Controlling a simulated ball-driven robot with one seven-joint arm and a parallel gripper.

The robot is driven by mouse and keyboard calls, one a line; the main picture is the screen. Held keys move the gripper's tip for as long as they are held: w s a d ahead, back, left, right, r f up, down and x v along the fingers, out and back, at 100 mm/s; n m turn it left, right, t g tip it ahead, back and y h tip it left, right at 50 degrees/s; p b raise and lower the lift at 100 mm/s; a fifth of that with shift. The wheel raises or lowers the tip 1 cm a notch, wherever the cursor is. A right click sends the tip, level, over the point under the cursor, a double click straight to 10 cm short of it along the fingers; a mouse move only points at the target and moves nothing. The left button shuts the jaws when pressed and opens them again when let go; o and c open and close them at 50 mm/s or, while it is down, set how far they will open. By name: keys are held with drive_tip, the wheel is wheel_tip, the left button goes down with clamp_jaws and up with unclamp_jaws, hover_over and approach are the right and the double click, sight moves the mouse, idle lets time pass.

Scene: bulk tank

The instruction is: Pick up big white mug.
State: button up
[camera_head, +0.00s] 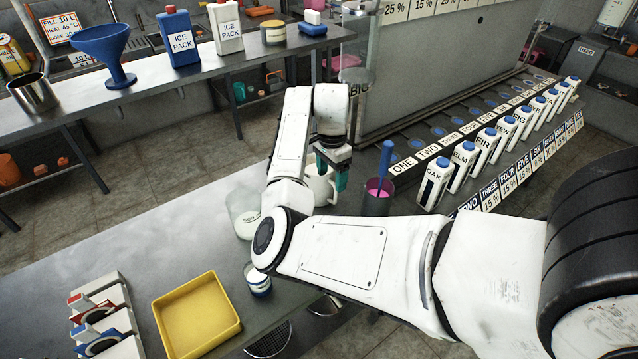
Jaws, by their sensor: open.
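The big white mug (321,190) stands on the near steel bench, close to its far edge. My arm links and gripper hide part of it. My gripper (332,168), with teal fingertips, points down at the mug from above. Its jaws are open, and at least one fingertip is right beside or over the mug's rim. I cannot tell whether the fingers straddle the mug's wall or touch it.
A pink-filled cup (377,205) with a blue-handled tool stands right of the mug, and a clear jar (244,215) stands left. A small jar (258,281) and yellow tray (178,338) are nearer. Labelled cartons (437,186) line the right.

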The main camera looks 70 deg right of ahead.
sight(324, 187)
drive_tip(key=shift+s+a+f+p, duration=0.1)
drive_tip(key=shift+s+f+p, duration=0.15)
drive_tip(key=shift+f, duration=0.95)
drive_tip(key=shift+s+a+f+p, duration=0.1)
drive_tip(key=shift+f+p, duration=0.15)
drive_tip(key=shift+f, duration=0.9)
drive_tip(key=shift+c, duration=0.4)
clamp_jaws()
